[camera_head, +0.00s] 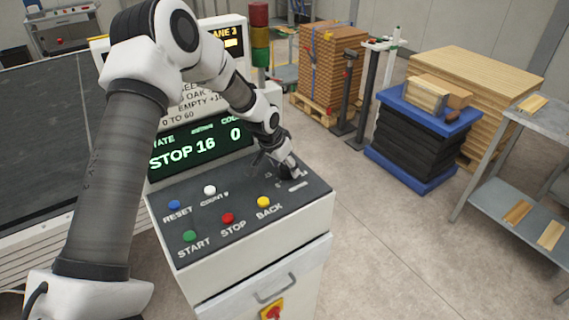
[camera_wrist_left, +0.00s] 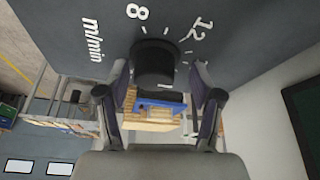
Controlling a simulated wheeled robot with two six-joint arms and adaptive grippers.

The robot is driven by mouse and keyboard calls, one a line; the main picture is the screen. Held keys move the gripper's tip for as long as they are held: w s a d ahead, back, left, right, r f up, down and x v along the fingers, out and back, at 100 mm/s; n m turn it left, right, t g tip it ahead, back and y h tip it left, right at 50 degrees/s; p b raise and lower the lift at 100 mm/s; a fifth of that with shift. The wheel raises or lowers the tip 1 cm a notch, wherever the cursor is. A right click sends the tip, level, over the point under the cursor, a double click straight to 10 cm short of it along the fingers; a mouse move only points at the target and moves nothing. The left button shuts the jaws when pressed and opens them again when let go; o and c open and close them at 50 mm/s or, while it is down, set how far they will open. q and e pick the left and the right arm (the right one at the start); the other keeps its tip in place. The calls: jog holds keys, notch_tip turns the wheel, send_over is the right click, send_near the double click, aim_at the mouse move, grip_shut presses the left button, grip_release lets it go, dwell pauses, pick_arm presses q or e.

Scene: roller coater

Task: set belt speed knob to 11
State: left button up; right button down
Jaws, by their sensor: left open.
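The belt speed knob (camera_wrist_left: 154,60) is black and round in the left wrist view, on a dark panel with the marks 8, 12 and "m/min". I cannot make out its pointer. My left gripper (camera_wrist_left: 160,76) is open, one finger on each side of the knob; contact cannot be told. In the head view my left gripper (camera_head: 286,172) is over the far right of the control panel (camera_head: 245,222) and hides the knob. The green display (camera_head: 197,150) reads "STOP 16" and 0. My right gripper is out of view.
Blue, white, green, red and yellow buttons stand on the panel, including the yellow BACK button (camera_head: 263,202) near my gripper. A light tower (camera_head: 260,35) rises behind the display.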

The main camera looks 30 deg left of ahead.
pick_arm(q)
jog(key=shift+s+d+r, duration=0.3)
jog(key=shift+s+r, duration=0.05)
jog(key=c, duration=0.5)
jog(key=shift+s, duration=0.1)
jog(key=c, duration=0.7)
jog(key=shift+o, duration=0.3)
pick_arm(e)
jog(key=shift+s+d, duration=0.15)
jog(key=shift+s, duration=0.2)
